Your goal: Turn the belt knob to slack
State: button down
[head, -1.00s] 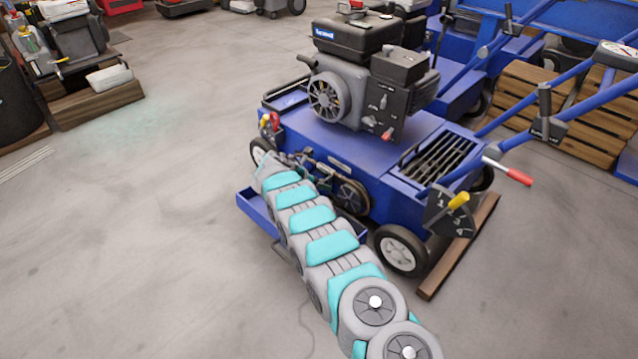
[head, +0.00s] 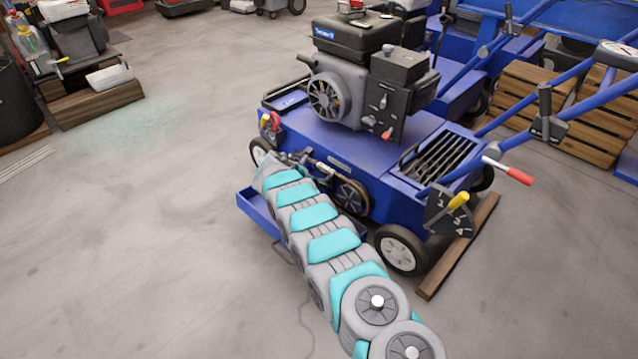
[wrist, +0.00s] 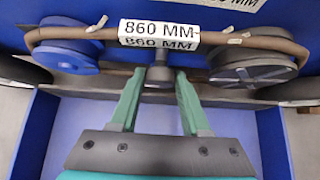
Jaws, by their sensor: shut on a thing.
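In the wrist view the belt knob (wrist: 158,74) is a dark grey piece on a short post, below the belt label. My gripper (wrist: 160,84) has one green finger on each side of it and is shut on it. The brown belt (wrist: 75,34) runs between a blue pulley (wrist: 68,48) on the left and a dark grey pulley (wrist: 252,66) on the right. A white label (wrist: 160,33) reading "860 MM" is on the belt. In the head view my arm hides the knob and my fingers. The belt (head: 325,168) shows on the aerator's side.
A blue tray (head: 250,212) lies under my arm, beside the front wheel (head: 401,250). A numbered lever plate (head: 446,215) stands above that wheel.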

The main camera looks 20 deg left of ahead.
jog(key=shift+d+y+b, duration=0.15)
jog(key=shift+y+b, duration=0.15)
jog(key=shift+y, duration=0.2)
jog(key=m+y+b, duration=0.1)
jog(key=m+t+y+b, duration=0.1)
jog(key=b, duration=0.1)
jog(key=shift+d+f+t+y, duration=0.1)
jog(key=shift+d+t+y, duration=0.2)
jog(key=shift+s+d+f+m+t+y+b, duration=0.1)
jog(key=shift+f+m+t+y+b, duration=0.1)
jog(key=shift+m+t+y, duration=0.8)
jog(key=shift+s+d+f+m+t+y+b, duration=0.1)
jog(key=shift+d+f+m+t+y+b, duration=0.1)
jog(key=shift+m+t+y, duration=0.75)
jog(key=shift+d+f+m+t+y+b, duration=0.1)
jog(key=shift+f+m+t+y+b, duration=0.1)
jog(key=shift+m+t+y, duration=0.75)
jog(key=shift+r, duration=0.1)
jog(key=shift+c, duration=1.9)
grip_release()
jog(key=shift+a, duration=0.1)
